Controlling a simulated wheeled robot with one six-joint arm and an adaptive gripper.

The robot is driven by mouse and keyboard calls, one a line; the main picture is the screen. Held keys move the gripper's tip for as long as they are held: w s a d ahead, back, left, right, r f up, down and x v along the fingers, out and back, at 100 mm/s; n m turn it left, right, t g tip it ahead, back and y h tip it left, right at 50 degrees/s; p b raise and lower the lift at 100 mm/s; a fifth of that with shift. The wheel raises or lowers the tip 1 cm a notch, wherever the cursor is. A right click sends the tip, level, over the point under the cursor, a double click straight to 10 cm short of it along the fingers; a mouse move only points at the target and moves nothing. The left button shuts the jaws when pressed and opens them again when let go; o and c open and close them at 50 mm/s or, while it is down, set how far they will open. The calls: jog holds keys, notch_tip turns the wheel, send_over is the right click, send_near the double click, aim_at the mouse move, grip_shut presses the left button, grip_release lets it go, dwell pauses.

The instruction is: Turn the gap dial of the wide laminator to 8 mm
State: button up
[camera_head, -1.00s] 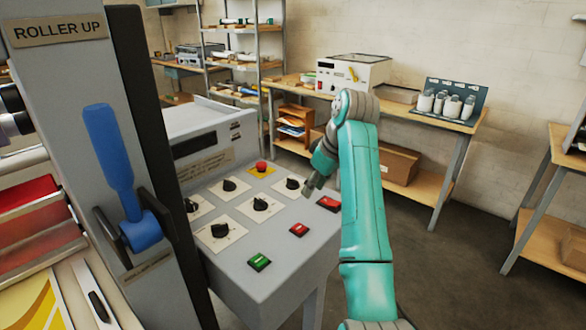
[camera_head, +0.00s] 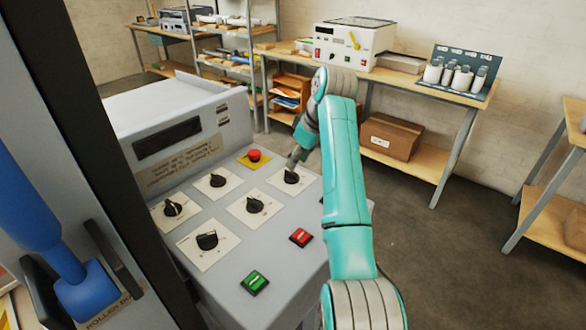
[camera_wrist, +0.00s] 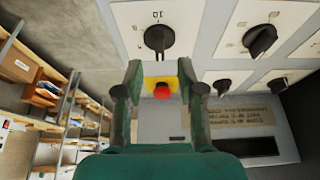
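The laminator's grey control panel (camera_head: 225,250) carries several black dials on white plates. One dial (camera_head: 291,176) at the panel's right, near the red mushroom button (camera_head: 254,156), is right by my gripper (camera_head: 292,164). In the wrist view this dial (camera_wrist: 158,38) lies just beyond and between the fingertips of my gripper (camera_wrist: 160,80), its plate showing a 10. The fingers are apart with nothing between them. Another dial (camera_wrist: 262,40) sits to its right there. The labels are too small to tell which dial sets the gap.
A green button (camera_head: 255,282) and a red button (camera_head: 300,237) are at the panel's front. A blue lever (camera_head: 40,220) stands in the left foreground. A bench with a white machine (camera_head: 352,45) is behind; the floor to the right is clear.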

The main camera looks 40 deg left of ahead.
aim_at(294, 173)
jog(key=shift+x, duration=2.5)
jog(key=shift+d, duration=0.1)
grip_shut()
